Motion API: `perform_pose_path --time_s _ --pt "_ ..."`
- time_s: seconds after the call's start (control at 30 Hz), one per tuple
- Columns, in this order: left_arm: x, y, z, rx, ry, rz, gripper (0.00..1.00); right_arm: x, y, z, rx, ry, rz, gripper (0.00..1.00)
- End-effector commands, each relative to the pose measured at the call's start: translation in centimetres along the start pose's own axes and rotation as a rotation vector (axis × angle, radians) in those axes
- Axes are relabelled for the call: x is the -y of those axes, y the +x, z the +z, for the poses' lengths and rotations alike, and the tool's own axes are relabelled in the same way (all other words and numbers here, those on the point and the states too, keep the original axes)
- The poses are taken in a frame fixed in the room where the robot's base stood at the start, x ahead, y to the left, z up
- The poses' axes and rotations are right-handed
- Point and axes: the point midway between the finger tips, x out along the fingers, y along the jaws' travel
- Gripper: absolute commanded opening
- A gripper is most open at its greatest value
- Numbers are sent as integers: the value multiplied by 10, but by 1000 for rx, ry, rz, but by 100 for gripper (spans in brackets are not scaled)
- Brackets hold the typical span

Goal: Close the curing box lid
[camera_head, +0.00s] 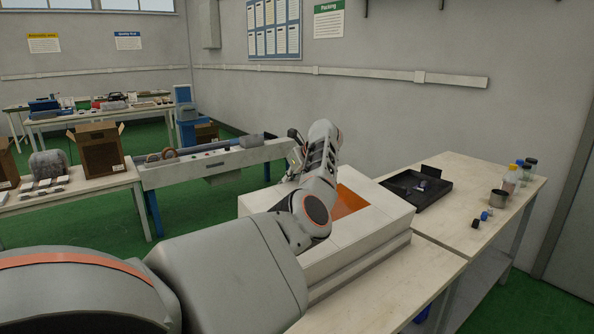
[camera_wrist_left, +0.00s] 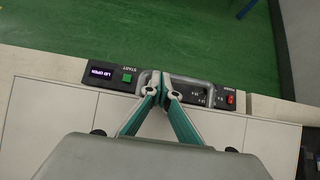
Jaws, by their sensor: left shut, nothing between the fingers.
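The curing box (camera_head: 345,270) is a white box on the near end of the light bench. Its white lid (camera_head: 385,205) has an orange window (camera_head: 349,203) and looks nearly flat on top of the box; whether it is fully down I cannot tell. In the left wrist view, the box's control panel (camera_wrist_left: 212,94) has a small display (camera_wrist_left: 101,73) that seems to read "LID OPEN".
A black open tray (camera_head: 416,190) lies on the bench beyond the box. A metal cup (camera_head: 498,198), bottles (camera_head: 512,178) and small blue parts stand farther right. A conveyor (camera_head: 215,163) and a table with cardboard boxes (camera_head: 99,150) are at the left. Green floor lies between.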

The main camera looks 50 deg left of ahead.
Motion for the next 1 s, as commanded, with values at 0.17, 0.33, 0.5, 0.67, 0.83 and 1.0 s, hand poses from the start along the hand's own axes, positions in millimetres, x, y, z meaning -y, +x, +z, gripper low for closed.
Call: perform_pose_path --time_s 0.17,0.33,0.5,0.67,0.83,1.0 --pt "1 37 -23 -69 8 7 0 2 7 2 -7 -2 -5 57" --pt "1 50 -30 -65 4 3 0 1 9 -11 -35 -8 -7 57" --pt "1 56 -34 -66 2 0 0 2 9 -14 -44 -12 -12 57" --pt "1 57 -35 -66 1 0 0 3 8 -18 -50 -11 -14 57" --pt "0 58 -36 -67 2 2 0 4 8 -16 -46 -9 -16 57" --pt "0 59 -36 -68 3 3 0 5 8 -14 -42 -6 -15 57"
